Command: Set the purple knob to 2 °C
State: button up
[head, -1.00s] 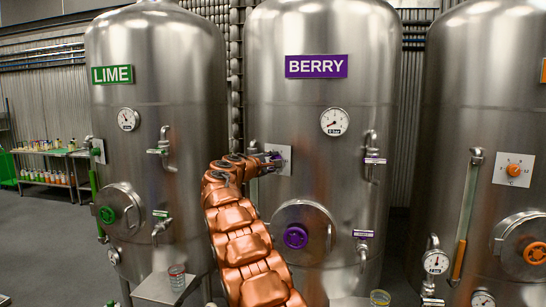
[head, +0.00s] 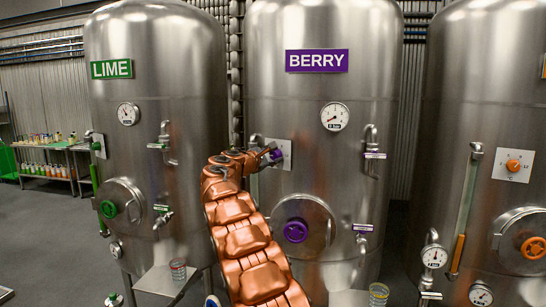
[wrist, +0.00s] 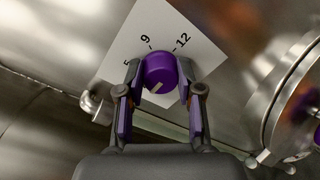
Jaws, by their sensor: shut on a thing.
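The purple knob (wrist: 159,70) sits on a square white dial plate (wrist: 148,32) on the BERRY tank. My gripper (wrist: 158,76) is shut on the knob, with one finger on each side. The numbers 9 and 12 show on the plate, and part of a 5 at its left. The knob's white mark points down and slightly left in the wrist view, away from these numbers. My fingers hide the lower plate, so any 2 mark is not visible. In the head view the knob (head: 277,155) and plate (head: 286,153) are partly covered by my gripper (head: 272,156).
A pressure gauge (head: 334,116) and a pipe valve (head: 373,151) are right of the plate. A round hatch with a purple handwheel (head: 296,230) is below. The LIME tank (head: 185,80) stands left, and a tank with an orange knob (head: 513,165) stands right.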

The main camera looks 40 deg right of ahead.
jog(key=o, duration=1.2)
jog(key=shift+c, duration=0.2)
jog(key=shift+a, duration=0.1)
jog(key=v, duration=1.1)
jog(key=shift+a, duration=0.4)
jog(key=shift+s, duration=0.15)
